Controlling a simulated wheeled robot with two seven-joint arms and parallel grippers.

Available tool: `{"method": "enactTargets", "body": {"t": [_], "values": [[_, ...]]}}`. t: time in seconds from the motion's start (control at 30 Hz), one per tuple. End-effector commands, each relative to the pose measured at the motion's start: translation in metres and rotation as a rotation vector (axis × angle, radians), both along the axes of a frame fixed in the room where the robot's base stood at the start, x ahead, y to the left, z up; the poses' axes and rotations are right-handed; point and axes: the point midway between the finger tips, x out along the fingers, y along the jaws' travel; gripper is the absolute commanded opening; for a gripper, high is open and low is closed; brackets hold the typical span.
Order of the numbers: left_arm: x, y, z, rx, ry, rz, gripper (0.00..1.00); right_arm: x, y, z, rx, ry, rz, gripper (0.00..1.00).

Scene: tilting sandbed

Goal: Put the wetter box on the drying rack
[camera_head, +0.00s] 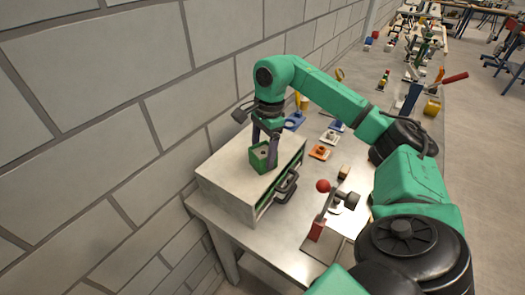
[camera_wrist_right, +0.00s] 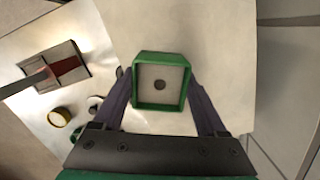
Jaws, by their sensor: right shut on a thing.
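My right gripper (camera_head: 265,148) points down and is shut on a small green open-topped box (camera_head: 262,158). In the right wrist view the box (camera_wrist_right: 161,82) sits between the two fingers, with pale fill and a dark round spot in its middle. The box is over the top of a pale grey cabinet (camera_head: 222,182); I cannot tell whether it touches it. The cabinet has a dark handle on its front. I cannot make out a drying rack or a second box. My left gripper is not in view.
A block wall (camera_head: 110,130) runs close along the left.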

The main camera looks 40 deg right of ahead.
Motion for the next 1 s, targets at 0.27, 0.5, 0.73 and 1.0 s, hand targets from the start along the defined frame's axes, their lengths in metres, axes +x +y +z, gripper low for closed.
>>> {"method": "enactTargets", "body": {"t": [0.27, 0.5, 0.73, 1.0], "values": [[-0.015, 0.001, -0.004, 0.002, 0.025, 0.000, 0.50, 0.000, 0.000, -0.003, 0.000, -0.001, 0.000, 0.79], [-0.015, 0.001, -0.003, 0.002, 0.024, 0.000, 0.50, 0.000, 0.000, -0.001, 0.000, -0.001, 0.000, 1.00], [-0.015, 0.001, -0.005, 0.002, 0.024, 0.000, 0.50, 0.002, -0.001, 0.015, 0.001, -0.007, -0.001, 1.00], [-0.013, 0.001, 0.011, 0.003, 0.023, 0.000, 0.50, 0.000, -0.010, 0.091, -0.001, -0.008, -0.001, 1.00]]}}
